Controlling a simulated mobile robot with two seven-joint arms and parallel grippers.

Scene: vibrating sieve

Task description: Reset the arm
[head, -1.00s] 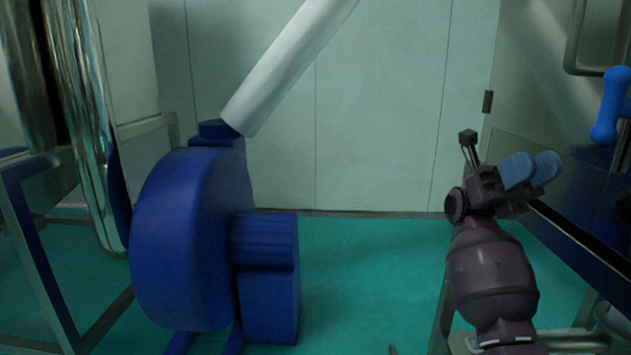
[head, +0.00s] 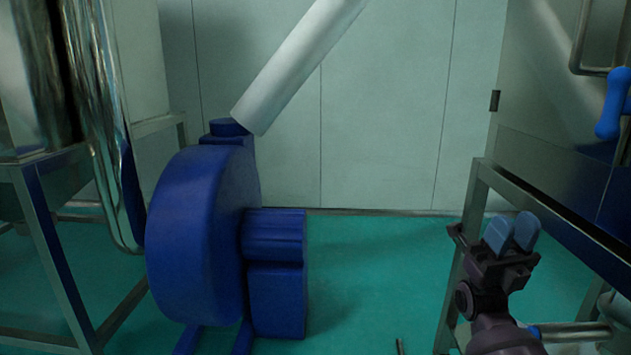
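My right gripper (head: 512,232) is at the lower right of the head view, pointing up. Its two blue fingers are close together with nothing between them, and it looks shut. It is in front of the metal frame on the right and appears to touch nothing. My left gripper and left arm are not in view.
A big blue blower (head: 200,240) stands left of centre, below a slanted pale pipe (head: 300,65). A metal frame (head: 475,200) and a blue handle (head: 612,105) are at right. Shiny pipes (head: 110,150) are at left. Green floor (head: 375,260) is open in the middle.

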